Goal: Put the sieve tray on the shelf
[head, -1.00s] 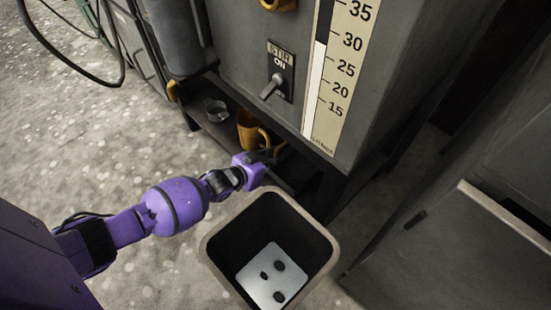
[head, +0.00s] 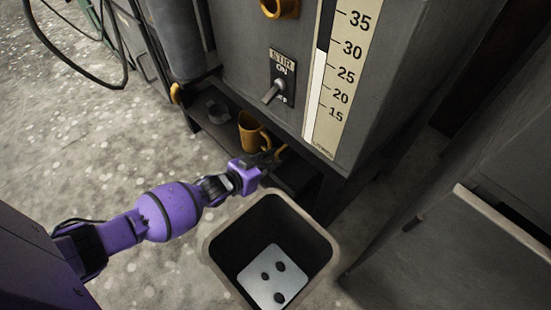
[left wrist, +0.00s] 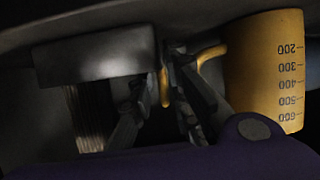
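My left gripper (head: 270,157) is at the low shelf under the grey tank in the head view. In the left wrist view its dark fingers (left wrist: 160,95) stand apart, with a thin yellow bar (left wrist: 165,86) between or just behind them; contact cannot be told. The yellow bar also shows beyond the fingertips in the head view (head: 281,150). I cannot clearly make out the sieve tray; the area beyond the gripper is dark. The low shelf (head: 222,137) holds a yellow measuring jug (head: 249,132), which is beside the fingers in the left wrist view (left wrist: 265,70). My right gripper is not in view.
A deep bin (head: 219,255) stands below the gripper, with a pale plate (head: 262,293) with dark spots inside. The tank (head: 245,60) overhangs the shelf. A dark ring-shaped item (head: 217,111) is left of the jug. A grey cabinet (head: 440,260) stands at right. Floor is open at left.

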